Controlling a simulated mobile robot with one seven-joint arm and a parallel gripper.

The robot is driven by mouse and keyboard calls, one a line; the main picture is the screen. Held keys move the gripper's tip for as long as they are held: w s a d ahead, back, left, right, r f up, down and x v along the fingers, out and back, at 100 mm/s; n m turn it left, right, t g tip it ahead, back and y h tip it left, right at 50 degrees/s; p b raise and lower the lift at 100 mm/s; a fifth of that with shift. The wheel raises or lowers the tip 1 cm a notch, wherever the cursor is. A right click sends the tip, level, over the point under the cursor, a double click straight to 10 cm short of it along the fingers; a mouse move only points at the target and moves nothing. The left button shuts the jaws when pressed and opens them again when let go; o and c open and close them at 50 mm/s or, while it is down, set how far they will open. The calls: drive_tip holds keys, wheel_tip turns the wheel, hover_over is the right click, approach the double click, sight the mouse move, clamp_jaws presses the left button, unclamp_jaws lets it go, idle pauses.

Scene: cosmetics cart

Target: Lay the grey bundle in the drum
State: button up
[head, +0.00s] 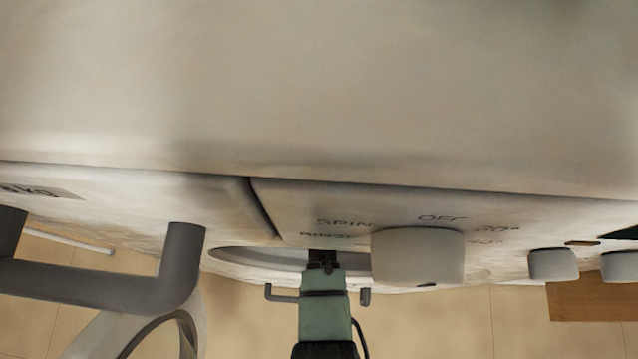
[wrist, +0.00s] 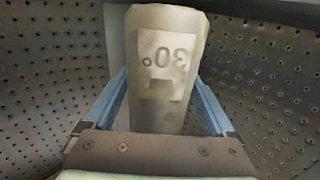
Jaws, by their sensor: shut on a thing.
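The grey bundle (wrist: 162,45) is a pale grey-beige roll marked "30°", seen in the wrist view between the blue fingers of my gripper (wrist: 160,78). My gripper is shut on it. The drum (wrist: 265,75) surrounds them, with dark grey perforated metal walls on both sides. Whether the bundle touches the drum wall is not clear. In the head view my arm reaches up into the round opening of the washing machine (head: 300,115), under its front panel. The fingers and bundle are hidden there.
A large white knob (head: 418,257) and smaller knobs (head: 552,263) stick out beside my arm. A thick grey handle (head: 110,285) juts out at left. A pale round door (head: 105,330) appears to hang open at lower left. Tiled floor (head: 430,325) lies below.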

drive_tip(key=shift+w+f, duration=0.25)
drive_tip(key=shift+f, duration=0.55)
drive_tip(key=shift+f, duration=0.15)
drive_tip(key=o, duration=1.2)
drive_tip(key=shift+o, duration=0.2)
drive_tip(key=shift+r+p, duration=0.9)
drive_tip(key=shift+r, duration=3)
